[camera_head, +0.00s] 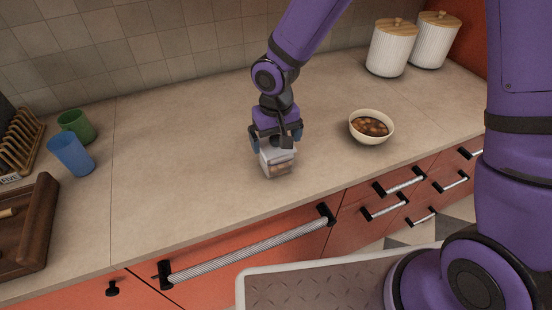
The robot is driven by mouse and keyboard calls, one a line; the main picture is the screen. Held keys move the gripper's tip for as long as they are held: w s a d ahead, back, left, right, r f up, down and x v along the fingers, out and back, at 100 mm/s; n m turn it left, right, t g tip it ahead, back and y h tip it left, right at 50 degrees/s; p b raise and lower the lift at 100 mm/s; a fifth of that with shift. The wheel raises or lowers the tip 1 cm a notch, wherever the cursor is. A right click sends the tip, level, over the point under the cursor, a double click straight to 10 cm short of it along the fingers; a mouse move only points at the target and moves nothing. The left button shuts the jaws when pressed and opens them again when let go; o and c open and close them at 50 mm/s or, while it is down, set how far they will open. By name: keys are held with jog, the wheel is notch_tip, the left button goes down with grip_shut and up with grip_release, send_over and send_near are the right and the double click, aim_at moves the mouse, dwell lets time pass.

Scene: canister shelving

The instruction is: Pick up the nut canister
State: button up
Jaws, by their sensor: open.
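A small whitish, see-through-looking container with some brown in it (277,163), which looks like the nut canister, stands on the counter near its front edge. My gripper (277,146) points down right over it, with its dark fingers at the left and right of the container's top. The gripper is open. Its body hides the top of the container, and I cannot tell whether the fingers touch the sides.
A bowl of brown food (371,127) sits to the right. Two white ribbed canisters with wooden lids (392,48) stand at the back right. Blue (72,155) and green (76,126) cups and a wooden tray (48,228) are at the left. Counter between is clear.

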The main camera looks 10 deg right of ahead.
jog(key=shift+f, duration=1.5)
jog(key=c, duration=0.8)
jog(key=shift+c, duration=0.2)
jog(key=shift+r, duration=0.15)
